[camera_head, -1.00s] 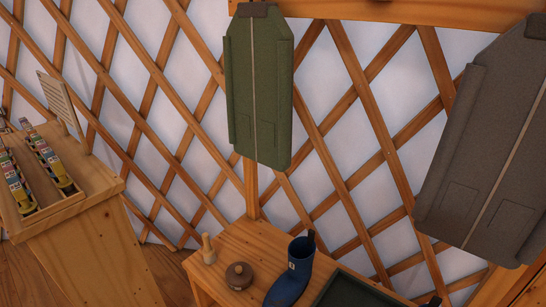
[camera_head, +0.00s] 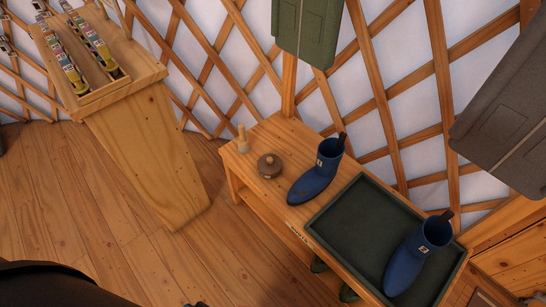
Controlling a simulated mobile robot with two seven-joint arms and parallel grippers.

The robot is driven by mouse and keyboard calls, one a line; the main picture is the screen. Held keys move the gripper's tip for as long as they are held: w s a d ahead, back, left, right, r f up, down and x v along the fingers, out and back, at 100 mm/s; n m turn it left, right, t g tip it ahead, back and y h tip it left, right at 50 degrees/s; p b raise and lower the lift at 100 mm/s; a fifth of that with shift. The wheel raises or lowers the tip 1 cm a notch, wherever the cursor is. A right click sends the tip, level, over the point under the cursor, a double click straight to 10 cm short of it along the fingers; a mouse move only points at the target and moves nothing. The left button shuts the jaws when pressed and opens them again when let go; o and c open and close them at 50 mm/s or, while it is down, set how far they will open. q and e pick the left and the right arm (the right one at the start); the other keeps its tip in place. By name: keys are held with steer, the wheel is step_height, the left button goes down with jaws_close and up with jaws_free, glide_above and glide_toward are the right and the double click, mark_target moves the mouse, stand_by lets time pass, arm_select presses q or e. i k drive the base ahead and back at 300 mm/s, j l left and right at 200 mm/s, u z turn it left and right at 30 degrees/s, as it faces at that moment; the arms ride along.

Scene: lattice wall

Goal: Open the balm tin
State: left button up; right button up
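The balm tin looks to be the small round brown container (camera_head: 269,166) with a knob on top. It stands upright on the left part of a low wooden bench (camera_head: 262,190), between a pale wooden peg-shaped piece and a blue boot. Its top appears to be on; the seam is too small to make out. Neither of my grippers can be made out in the head view.
The pale wooden piece (camera_head: 242,140) stands left of the tin. One blue boot (camera_head: 318,172) stands right of it; another (camera_head: 416,255) stands in a dark green tray (camera_head: 350,225). A wooden stand (camera_head: 150,150) is at left. Floor (camera_head: 110,220) in front is open.

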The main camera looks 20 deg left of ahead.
mark_target(264, 176)
steer(key=j+z, duration=0.2)
steer(key=j, duration=0.2)
steer(key=j+z, duration=0.2)
steer(key=j, duration=0.2)
steer(key=k+j+z, duration=0.2)
steer(key=j, duration=0.2)
steer(key=j+z, duration=0.2)
steer(key=j, duration=0.2)
steer(key=k+j+z, duration=0.2)
steer(key=j, duration=0.15)
steer(key=i, duration=0.05)
